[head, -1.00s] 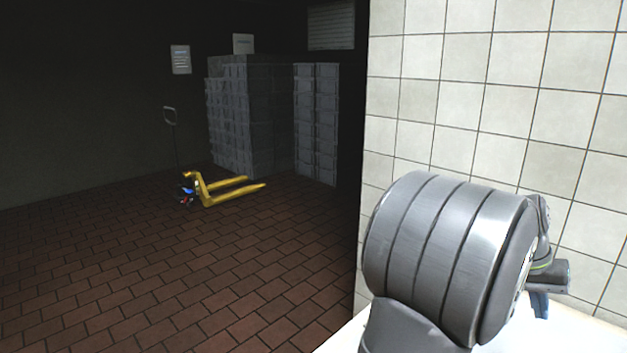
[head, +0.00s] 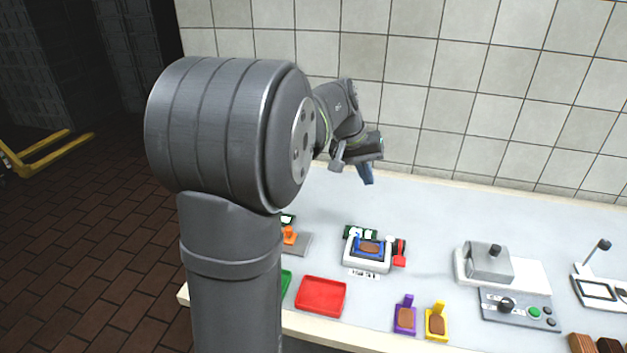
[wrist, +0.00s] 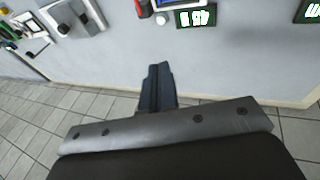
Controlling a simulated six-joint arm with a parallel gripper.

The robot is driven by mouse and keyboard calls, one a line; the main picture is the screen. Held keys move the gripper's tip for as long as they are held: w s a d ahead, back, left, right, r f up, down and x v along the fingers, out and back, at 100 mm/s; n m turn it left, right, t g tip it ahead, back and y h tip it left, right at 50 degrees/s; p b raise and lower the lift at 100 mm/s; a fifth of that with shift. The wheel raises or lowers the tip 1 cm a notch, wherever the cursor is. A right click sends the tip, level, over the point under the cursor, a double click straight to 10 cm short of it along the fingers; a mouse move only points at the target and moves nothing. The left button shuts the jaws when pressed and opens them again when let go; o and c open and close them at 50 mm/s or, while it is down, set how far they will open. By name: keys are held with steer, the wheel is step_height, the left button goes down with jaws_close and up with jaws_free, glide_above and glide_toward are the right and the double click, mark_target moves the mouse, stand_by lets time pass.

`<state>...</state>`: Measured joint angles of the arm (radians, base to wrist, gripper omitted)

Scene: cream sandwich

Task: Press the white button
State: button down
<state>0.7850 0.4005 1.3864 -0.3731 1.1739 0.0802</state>
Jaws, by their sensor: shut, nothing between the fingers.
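My gripper (head: 367,176) hangs over the back of the table near the tiled wall in the head view. Its dark blue fingers (wrist: 157,78) are shut and empty in the wrist view. A small white device (head: 367,262) stands on the table below and in front of my gripper. It holds a blue frame with a brown piece and has a red lever (head: 400,252) on its right side. A small pale round spot, possibly the white button (wrist: 161,18), shows beside the device's green display (wrist: 195,17) in the wrist view. My gripper is apart from it.
A red tray (head: 321,296), a purple holder (head: 405,317) and a yellow holder (head: 437,321) lie near the front edge. A grey machine (head: 489,262) and a control box with a green button (head: 535,313) stand right. The tiled wall is close behind.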

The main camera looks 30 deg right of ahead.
steer(key=m+t+y, duration=0.4)
steer(key=m+t, duration=0.6)
steer(key=m, duration=0.9)
glide_above(393, 241)
step_height(393, 241, down, 11)
steer(key=shift+s, duration=0.1)
steer(key=shift+f, duration=0.15)
steer(key=shift+f, duration=4.3)
